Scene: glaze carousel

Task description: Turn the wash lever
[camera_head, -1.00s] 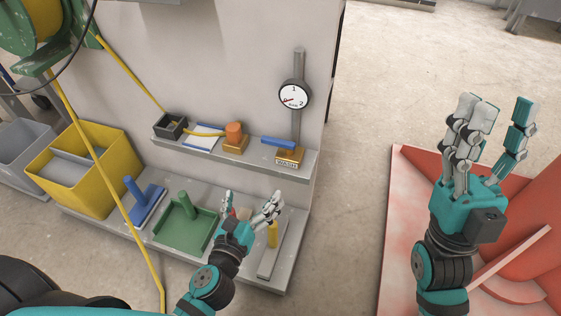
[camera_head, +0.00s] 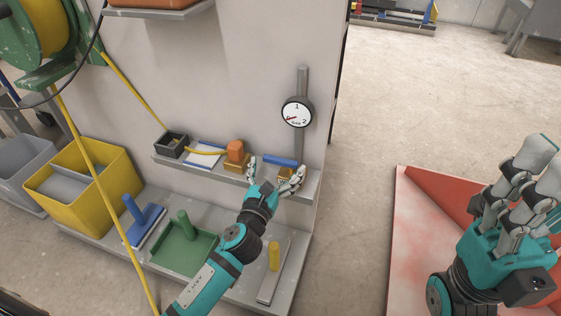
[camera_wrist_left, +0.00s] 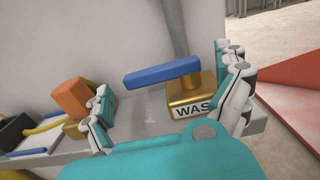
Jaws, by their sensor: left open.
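The wash lever is a blue bar (camera_head: 280,161) on a brass block at the right end of the upper shelf. In the left wrist view the blue bar (camera_wrist_left: 162,73) points left from the top of the brass block (camera_wrist_left: 191,94), whose label reads "WAS" before it is partly covered. My left gripper (camera_head: 273,175) is open just in front of the lever, its fingers apart on either side and not visibly touching the bar. In the left wrist view the left gripper (camera_wrist_left: 170,108) frames the lever. My right gripper (camera_head: 530,185) is at the far right, away from the shelf; its fingers look spread.
An orange knob block (camera_head: 236,152) stands left of the lever. A round gauge (camera_head: 297,112) hangs on a grey post above. Below, a lower shelf carries a green tray tool (camera_head: 185,245) and a yellow-handled tool (camera_head: 274,257). A yellow bin (camera_head: 85,180) stands left.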

